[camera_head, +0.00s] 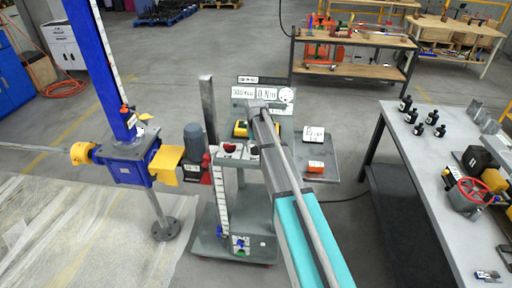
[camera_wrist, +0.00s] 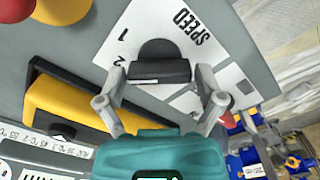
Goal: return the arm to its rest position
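In the wrist view my gripper (camera_wrist: 161,82) is open, with its two grey fingers spread on either side of a black selector knob (camera_wrist: 160,62). The knob sits on a white plate (camera_wrist: 207,62) marked SPEED, 1 and 2. I cannot tell whether either fingertip touches the knob; a gap shows at the right finger. In the head view my arm (camera_head: 300,215) stretches from the bottom edge up over the test stand (camera_head: 236,190), and my gripper is hidden there.
A blue screw jack column (camera_head: 98,60) stands left of the stand. A display panel (camera_head: 262,93) and a yellow-black box (camera_head: 240,129) are close by the arm. A bench (camera_head: 425,165) with black bottles is on the right. Grey floor lies open behind.

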